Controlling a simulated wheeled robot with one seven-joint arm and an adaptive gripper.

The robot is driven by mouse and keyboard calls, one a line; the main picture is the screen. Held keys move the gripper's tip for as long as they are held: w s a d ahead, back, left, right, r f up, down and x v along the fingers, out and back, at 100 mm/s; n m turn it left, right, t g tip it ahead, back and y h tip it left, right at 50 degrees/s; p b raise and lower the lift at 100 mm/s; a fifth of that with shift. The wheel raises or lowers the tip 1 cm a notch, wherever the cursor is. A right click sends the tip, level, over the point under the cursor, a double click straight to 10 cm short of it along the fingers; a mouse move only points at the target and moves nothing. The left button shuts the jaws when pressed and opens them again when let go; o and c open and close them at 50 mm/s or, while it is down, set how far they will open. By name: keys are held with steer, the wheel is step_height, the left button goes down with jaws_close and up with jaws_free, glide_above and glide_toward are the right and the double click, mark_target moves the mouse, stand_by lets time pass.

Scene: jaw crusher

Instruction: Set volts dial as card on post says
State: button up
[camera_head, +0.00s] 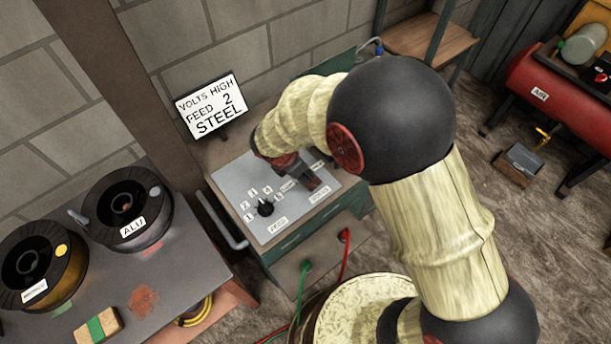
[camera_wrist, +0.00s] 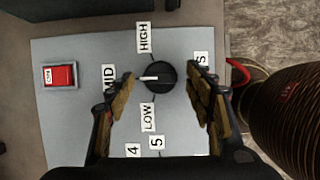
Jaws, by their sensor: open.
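The card (camera_head: 213,105) on the post reads "VOLTS HIGH, FEED 2, STEEL". The volts dial (camera_wrist: 160,77) is a round black knob on the grey panel (camera_wrist: 75,115). Around it are the labels HIGH (camera_wrist: 143,37), MID (camera_wrist: 110,78) and LOW (camera_wrist: 148,117). Its white mark points left in the wrist view, toward MID. My gripper (camera_wrist: 163,80) is open, with one finger on each side of the knob; I cannot tell whether either finger touches it. The right finger partly covers a label. In the head view my arm and gripper hide the volts dial.
The black feed dial (camera_head: 265,208), ringed by numbers, is left of my gripper. A red switch (camera_wrist: 59,75) shows in the wrist view. Spools (camera_head: 128,208) lie on the left table. Red (camera_head: 345,250) and green (camera_head: 303,275) cables hang in front of the cabinet.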

steer(key=shift+d+f, duration=0.1)
steer(key=shift+f, duration=0.2)
steer(key=shift+c, duration=0.8)
steer(key=c, duration=1)
